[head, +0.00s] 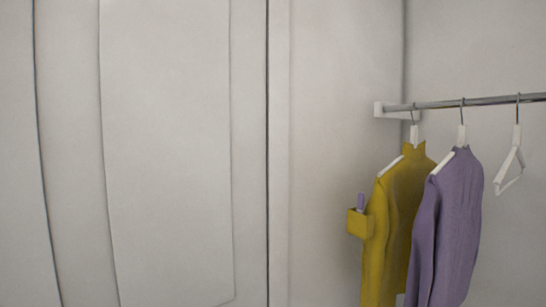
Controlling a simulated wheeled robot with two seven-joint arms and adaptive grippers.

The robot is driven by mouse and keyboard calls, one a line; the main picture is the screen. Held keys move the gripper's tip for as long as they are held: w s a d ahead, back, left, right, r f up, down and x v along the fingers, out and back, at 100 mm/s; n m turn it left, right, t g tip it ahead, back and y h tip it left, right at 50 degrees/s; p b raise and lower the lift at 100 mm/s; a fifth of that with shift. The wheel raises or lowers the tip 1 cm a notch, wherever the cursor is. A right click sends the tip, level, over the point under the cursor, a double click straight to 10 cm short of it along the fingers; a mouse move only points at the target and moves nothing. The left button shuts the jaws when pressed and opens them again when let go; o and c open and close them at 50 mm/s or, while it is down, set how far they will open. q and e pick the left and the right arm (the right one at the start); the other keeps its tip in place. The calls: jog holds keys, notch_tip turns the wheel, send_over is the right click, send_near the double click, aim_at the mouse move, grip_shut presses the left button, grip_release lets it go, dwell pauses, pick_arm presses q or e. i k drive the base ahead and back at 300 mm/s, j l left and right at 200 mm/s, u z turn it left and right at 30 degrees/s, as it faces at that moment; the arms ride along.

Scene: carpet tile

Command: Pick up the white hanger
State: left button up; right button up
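An empty white hanger (511,164) hangs by its metal hook from the rail at the far right of the head view. It is seen at an angle and carries no garment. Two more white hangers hang to its left, each mostly covered by a garment: one under a purple sweater (452,225), one under a mustard-yellow garment (398,215). Neither of my grippers shows in the head view.
The metal rail (445,104) runs from a white wall bracket (384,110) out past the right edge. Pale panels (170,150) fill the left side.

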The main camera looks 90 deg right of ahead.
aim_at(516, 134)
jog(key=z, duration=5.25)
